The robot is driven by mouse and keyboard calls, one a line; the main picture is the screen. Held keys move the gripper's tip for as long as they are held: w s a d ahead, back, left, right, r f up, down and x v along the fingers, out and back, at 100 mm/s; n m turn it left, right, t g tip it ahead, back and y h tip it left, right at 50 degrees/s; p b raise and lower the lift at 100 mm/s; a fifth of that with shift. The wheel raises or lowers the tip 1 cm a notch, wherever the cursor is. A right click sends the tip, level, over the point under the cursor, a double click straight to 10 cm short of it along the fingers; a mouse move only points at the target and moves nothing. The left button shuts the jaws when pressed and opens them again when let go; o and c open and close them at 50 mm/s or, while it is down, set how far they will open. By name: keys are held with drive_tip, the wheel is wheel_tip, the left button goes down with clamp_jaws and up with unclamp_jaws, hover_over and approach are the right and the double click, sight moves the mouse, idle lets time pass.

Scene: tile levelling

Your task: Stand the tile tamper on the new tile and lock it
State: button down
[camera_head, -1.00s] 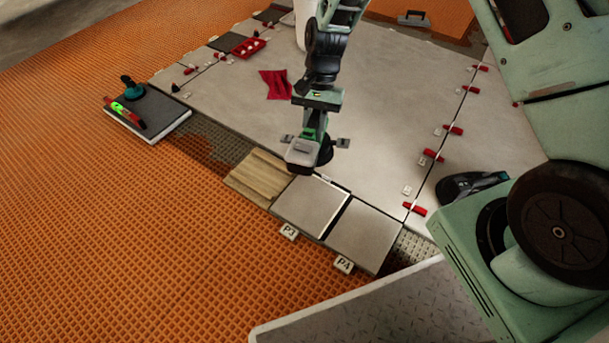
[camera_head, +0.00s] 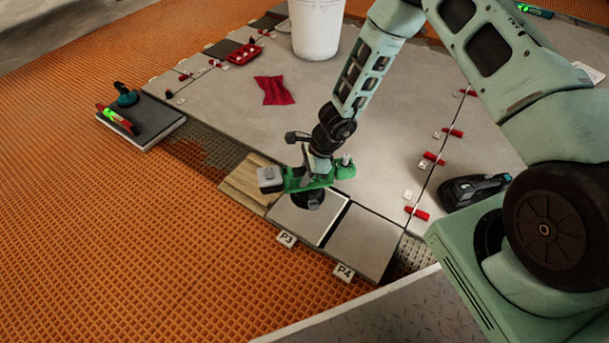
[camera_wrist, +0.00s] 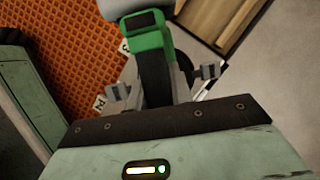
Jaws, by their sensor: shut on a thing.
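The green tile tamper (camera_head: 325,183) has a grey block at one end and a round black pad beneath. My gripper (camera_head: 318,168) is shut on it. The pad is over the far part of the grey tile by the P3 tag (camera_head: 300,222); I cannot tell whether it touches. The tamper looks roughly upright. In the wrist view the tamper's green and black body (camera_wrist: 152,45) stands between the jaws of my gripper (camera_wrist: 160,84). The tamper hides part of the tile, and its lock is not clear to see.
A second grey tile (camera_head: 362,240) lies by the P4 tag (camera_head: 343,272). Wooden boards (camera_head: 247,184) lie left of the P3 tile. A black tool (camera_head: 474,190) and several red wedges stand at right. A white bucket (camera_head: 317,28) and red cloth (camera_head: 274,90) are farther back.

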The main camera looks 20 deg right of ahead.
drive_tip(key=shift+f, duration=0.15)
drive_tip(key=shift+f+b, duration=3)
drive_tip(key=shift+f, duration=0.05)
drive_tip(key=shift+f+b, duration=0.7)
drive_tip(key=shift+b, duration=0.1)
idle(0.4)
drive_tip(key=c, duration=1.2)
unclamp_jaws()
drive_tip(key=shift+o, duration=0.2)
drive_tip(key=shift+d, duration=0.1)
drive_tip(key=p+v, duration=1.1)
drive_tip(key=v, duration=0.6)
drive_tip(key=shift+w+r, duration=0.1)
drive_tip(key=shift+r, duration=0.15)
